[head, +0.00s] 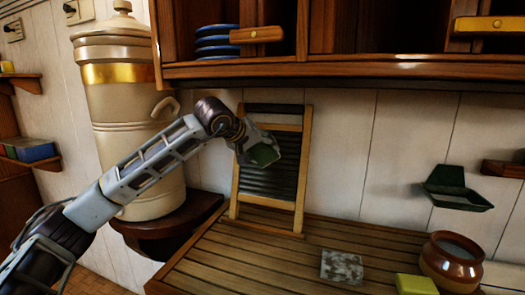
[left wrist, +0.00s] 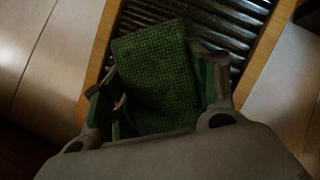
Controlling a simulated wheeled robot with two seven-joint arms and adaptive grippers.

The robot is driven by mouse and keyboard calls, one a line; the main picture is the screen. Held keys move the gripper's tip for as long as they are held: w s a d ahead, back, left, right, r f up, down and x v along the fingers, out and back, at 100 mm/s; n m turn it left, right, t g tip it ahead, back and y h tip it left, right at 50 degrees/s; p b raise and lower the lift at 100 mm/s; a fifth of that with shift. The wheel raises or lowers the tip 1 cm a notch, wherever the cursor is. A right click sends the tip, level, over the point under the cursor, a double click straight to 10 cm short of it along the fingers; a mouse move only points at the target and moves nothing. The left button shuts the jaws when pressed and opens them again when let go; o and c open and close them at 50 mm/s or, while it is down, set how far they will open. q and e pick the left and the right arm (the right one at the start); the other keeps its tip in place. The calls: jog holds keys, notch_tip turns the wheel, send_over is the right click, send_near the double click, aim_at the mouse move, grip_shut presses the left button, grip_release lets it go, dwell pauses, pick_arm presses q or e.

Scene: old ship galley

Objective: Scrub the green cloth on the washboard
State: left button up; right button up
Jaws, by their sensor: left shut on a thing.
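The washboard (head: 268,184) stands upright on the slatted counter, leaning back against the wall. It has a wooden frame and dark ribs. The green cloth (head: 263,155) is in front of the upper ribbed part. My left gripper (head: 256,148) is shut on the green cloth. In the left wrist view the cloth (left wrist: 158,75) sticks out from between the fingers over the ribs of the washboard (left wrist: 225,30). I cannot tell whether the cloth touches the ribs. My right gripper is not in view.
On the slatted counter (head: 225,262) are a grey mottled block (head: 342,267), a yellow-green block (head: 415,285) and a brown pot (head: 452,262). A large cream urn (head: 125,130) stands left of the washboard. A wooden cupboard (head: 330,72) hangs above. A green holder (head: 457,188) is on the right wall.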

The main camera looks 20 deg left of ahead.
aim_at(262, 151)
pick_arm(q)
jog(key=shift+s, duration=0.1)
jog(key=shift+s+a+r+b, duration=0.1)
jog(key=shift+s+r+b, duration=0.15)
jog(key=shift+s, duration=0.4)
jog(key=shift+s+r+b, duration=0.1)
jog(key=shift+s+b, duration=0.1)
jog(key=shift+s, duration=0.55)
